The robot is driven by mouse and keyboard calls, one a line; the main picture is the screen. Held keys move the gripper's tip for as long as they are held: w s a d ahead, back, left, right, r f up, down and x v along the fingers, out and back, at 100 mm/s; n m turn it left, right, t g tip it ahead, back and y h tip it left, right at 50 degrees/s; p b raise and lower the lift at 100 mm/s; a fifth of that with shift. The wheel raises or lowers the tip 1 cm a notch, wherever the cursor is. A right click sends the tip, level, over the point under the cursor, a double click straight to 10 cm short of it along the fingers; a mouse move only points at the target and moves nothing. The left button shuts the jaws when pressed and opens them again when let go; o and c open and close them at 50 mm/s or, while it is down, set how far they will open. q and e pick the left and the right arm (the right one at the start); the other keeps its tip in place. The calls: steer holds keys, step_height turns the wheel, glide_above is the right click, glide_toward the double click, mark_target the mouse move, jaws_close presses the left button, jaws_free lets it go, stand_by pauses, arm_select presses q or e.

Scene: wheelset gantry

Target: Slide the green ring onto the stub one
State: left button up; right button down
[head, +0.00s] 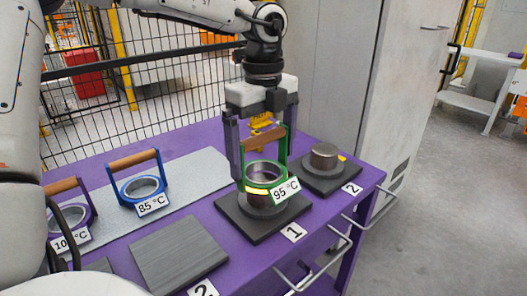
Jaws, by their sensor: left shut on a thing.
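The green ring (248,172) has a wooden handle (264,138) and a 95 °C tag (285,190). My left gripper (262,145) comes down from above and is shut on the green ring's handle. The green ring is upright over stub one (262,209), on the dark square plate behind the label 1 (293,232). The stub's grey lower part shows under the ring; its top is hidden. I cannot tell whether the ring is around the stub or just above it. My right gripper is not in view.
Stub two (324,155) stands bare on its plate behind label 2 (352,188). A blue ring (128,190) tagged 85 °C and a purple ring (90,213) stand on the pale mat (202,172) at left. A bare grey plate (180,250) lies in front. A grey cabinet (385,90) stands behind.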

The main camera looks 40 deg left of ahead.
mark_target(263, 134)
arm_select(q)
steer(key=shift+f+b, duration=1.25)
steer(key=shift+f, duration=0.25)
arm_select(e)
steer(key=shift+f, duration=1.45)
arm_select(q)
steer(key=shift+f, duration=0.1)
steer(key=shift+f+b, duration=0.2)
steer(key=shift+b, duration=0.15)
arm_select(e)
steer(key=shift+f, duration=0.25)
arm_select(q)
steer(key=shift+f+b, duration=0.6)
steer(key=shift+f, duration=0.1)
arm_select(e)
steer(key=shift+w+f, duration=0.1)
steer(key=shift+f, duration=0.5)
arm_select(q)
steer(key=o, duration=1)
step_height(263, 134, up, 11)
steer(key=shift+f+p, duration=0.15)
steer(key=shift+p, duration=0.95)
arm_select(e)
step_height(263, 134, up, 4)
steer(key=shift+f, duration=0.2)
